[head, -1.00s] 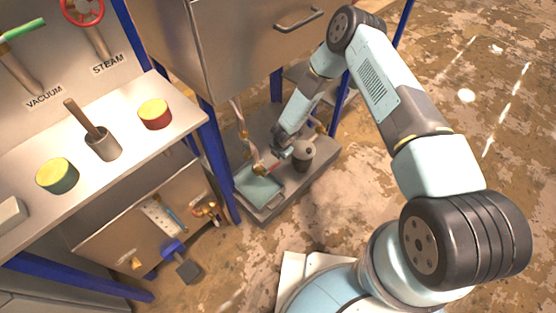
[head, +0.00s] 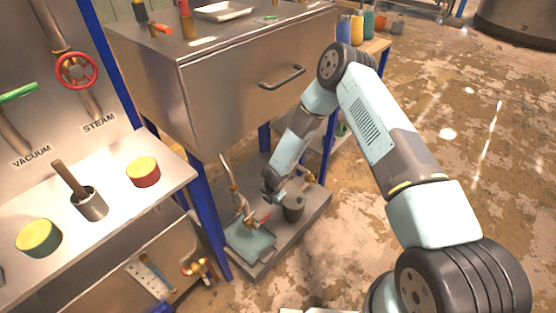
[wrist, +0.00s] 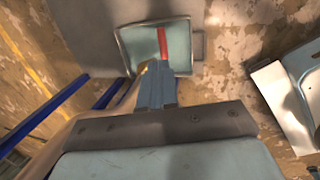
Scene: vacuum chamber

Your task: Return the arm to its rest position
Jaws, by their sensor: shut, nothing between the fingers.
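My arm reaches out over the low shelf under the metal cabinet in the head view, its forearm pointing down. My gripper (head: 268,196) hangs above the shelf beside the copper pipe and the dark pot; it is small there. In the wrist view my gripper (wrist: 157,72) shows its fingers together with nothing between them. Beyond the fingertips is a pale blue tray (wrist: 184,64) with a red stick-like piece (wrist: 162,42) over it. In the head view the tray (head: 250,247) lies on the shelf. I cannot tell the gap between gripper and tray.
A metal cabinet with a drawer handle (head: 282,78) stands above the shelf. Blue posts (head: 208,220) flank it. A dark grey pot (head: 293,207) and a copper pipe (head: 240,200) are close to my gripper. The stained floor (head: 460,150) at the right is open.

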